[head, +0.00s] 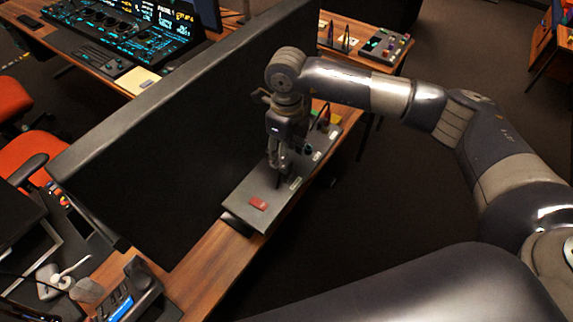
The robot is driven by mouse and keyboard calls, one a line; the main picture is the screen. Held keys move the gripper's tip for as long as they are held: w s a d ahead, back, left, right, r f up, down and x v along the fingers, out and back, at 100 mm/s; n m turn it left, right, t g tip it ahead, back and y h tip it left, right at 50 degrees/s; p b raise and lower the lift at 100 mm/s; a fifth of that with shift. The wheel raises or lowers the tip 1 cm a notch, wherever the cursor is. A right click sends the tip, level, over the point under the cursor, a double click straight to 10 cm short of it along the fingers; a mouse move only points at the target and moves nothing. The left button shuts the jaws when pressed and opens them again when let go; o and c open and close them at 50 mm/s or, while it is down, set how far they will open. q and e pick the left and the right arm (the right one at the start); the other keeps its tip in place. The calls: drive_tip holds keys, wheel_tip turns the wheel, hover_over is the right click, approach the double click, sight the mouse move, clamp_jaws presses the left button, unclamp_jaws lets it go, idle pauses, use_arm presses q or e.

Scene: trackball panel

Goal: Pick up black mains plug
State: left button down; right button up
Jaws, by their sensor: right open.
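My right gripper (281,165) points down over a grey panel (242,197) on the narrow wooden desk. It is open, with its fingers low over the middle of the panel. A small dark shape shows at the fingertips, but I cannot tell whether it is the black mains plug or part of the fingers. The gripper hides that part of the panel. My left gripper is not in view.
A tall black partition (165,140) stands close along the panel's left side. A red part (258,203) lies on the panel's near end. A desk phone (131,290) stands at the bottom left. Dark open floor lies right of the desk.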

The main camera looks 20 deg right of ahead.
wheel_tip(320, 180, down, 4)
drive_tip(key=shift+a+f+p, duration=0.1)
drive_tip(key=shift+f+p, duration=0.15)
drive_tip(key=shift+p, duration=0.6)
drive_tip(key=shift+f, duration=0.55)
drive_tip(key=c, duration=0.4)
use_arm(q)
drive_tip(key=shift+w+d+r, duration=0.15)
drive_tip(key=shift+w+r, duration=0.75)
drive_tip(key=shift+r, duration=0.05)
use_arm(e)
drive_tip(key=c, duration=0.6)
